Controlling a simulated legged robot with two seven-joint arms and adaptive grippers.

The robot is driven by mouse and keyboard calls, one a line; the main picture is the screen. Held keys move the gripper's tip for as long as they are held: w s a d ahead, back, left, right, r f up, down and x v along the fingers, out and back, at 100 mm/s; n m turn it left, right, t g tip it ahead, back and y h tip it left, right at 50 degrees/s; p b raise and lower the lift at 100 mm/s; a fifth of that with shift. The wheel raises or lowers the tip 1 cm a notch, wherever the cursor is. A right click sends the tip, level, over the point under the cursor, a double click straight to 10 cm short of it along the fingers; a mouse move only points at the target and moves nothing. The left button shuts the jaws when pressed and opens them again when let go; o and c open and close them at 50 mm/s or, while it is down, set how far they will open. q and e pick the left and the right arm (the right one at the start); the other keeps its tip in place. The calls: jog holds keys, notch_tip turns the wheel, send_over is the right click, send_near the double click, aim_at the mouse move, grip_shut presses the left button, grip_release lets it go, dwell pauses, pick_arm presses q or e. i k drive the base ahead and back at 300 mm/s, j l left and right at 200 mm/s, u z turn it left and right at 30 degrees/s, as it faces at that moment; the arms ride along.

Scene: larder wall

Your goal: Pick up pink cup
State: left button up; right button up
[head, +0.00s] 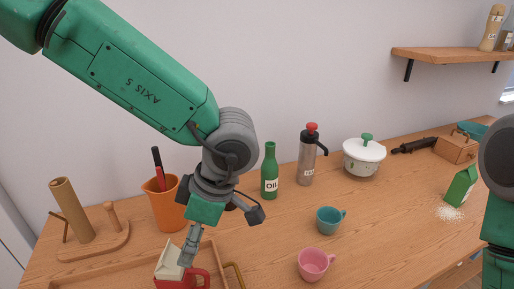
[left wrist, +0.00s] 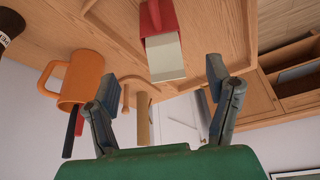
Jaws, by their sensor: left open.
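The pink cup (head: 314,263) stands upright on the wooden counter near the front in the head view, its handle pointing up and right. My left gripper (head: 186,258) hangs well to the left of the cup, apart from it. In the left wrist view, the left gripper (left wrist: 162,78) has its fingers spread with nothing held between them. The pink cup does not show in that view. A part of my right arm shows at the right edge of the head view, but its gripper is out of view.
A teal cup (head: 329,220) stands just behind the pink cup. A red and cream object (head: 168,262) is by the left gripper, over a wooden tray (head: 85,279). An orange jug (head: 166,208), oil bottle (head: 270,172), flask (head: 306,162) and white pot (head: 363,158) stand farther back.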

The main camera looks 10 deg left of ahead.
aim_at(313, 262)
jog(key=k+l, duration=0.3)
jog(key=k, duration=0.15)
jog(key=k+l, duration=0.3)
jog(key=k, duration=0.15)
